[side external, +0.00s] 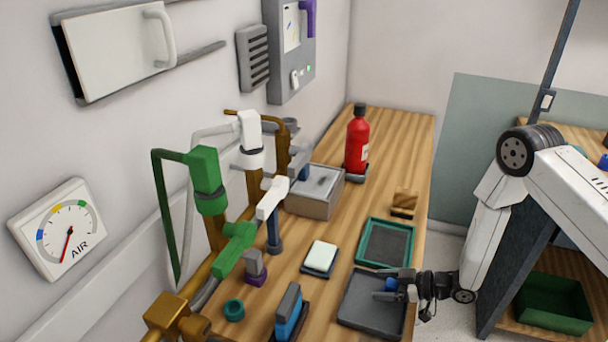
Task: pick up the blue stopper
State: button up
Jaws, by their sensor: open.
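The blue stopper (391,285) is a small blue piece at the dark grey tray (362,306) near the bench's right edge. It is partly hidden by my gripper. My gripper (393,284) reaches in from the right, low over the tray, with its dark fingers open. The blue stopper shows between the fingers. I cannot tell whether either finger touches it, or whether it rests on the tray floor.
A green-rimmed tray (363,247) lies just behind. A white block (320,257), a blue-and-grey item (288,312) and a teal ring (234,310) stand to the left. Green and white taps (207,178) rise along the wall. A red bottle (357,138) stands farther back.

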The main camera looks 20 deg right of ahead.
aim_at(383, 289)
grip_shut()
dwell(0.3)
jog(key=shift+r, duration=0.2)
notch_tip(383, 289, up, 10)
jog(key=shift+f, duration=0.15)
dwell(0.8)
dwell(0.5)
